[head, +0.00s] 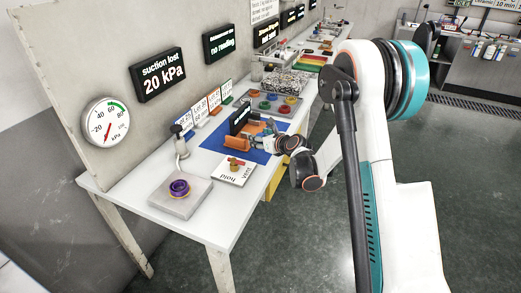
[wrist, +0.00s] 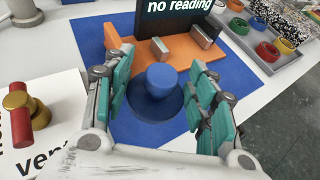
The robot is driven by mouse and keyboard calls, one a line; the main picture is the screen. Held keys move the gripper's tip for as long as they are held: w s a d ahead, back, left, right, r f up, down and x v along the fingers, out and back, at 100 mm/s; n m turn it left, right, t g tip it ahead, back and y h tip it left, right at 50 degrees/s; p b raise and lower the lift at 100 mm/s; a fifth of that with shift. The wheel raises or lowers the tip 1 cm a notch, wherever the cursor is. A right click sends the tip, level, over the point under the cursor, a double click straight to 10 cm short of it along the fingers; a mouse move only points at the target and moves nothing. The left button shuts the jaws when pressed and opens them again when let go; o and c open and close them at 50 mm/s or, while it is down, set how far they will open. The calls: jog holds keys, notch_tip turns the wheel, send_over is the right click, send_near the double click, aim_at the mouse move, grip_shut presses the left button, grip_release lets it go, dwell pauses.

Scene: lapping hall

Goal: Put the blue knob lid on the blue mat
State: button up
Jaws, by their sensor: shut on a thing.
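The blue knob lid (wrist: 160,82) shows in the wrist view, a round disc with a knob, between the two teal-padded fingers of my gripper (wrist: 160,95). My gripper is shut on it. The lid is over the blue mat (wrist: 240,75), and I cannot tell whether it touches the mat. In the head view my gripper (head: 268,143) is at the right part of the blue mat (head: 215,137), beside an orange stand. The lid cannot be made out clearly there.
An orange stand (wrist: 185,52) with a dark display is on the mat just beyond the lid. A white card with a red and brass valve (wrist: 17,105) is at the left. A tray of coloured rings (head: 272,103) stands farther back. The front-left table has a grey block with a purple ring (head: 179,188).

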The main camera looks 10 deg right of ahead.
aim_at(260, 155)
jog(key=shift+f+b, duration=0.8)
jog(key=shift+f, duration=1.3)
jog(key=shift+f, duration=0.4)
jog(key=shift+f, duration=0.2)
jog(key=o, duration=1.3)
jog(key=shift+r, duration=0.1)
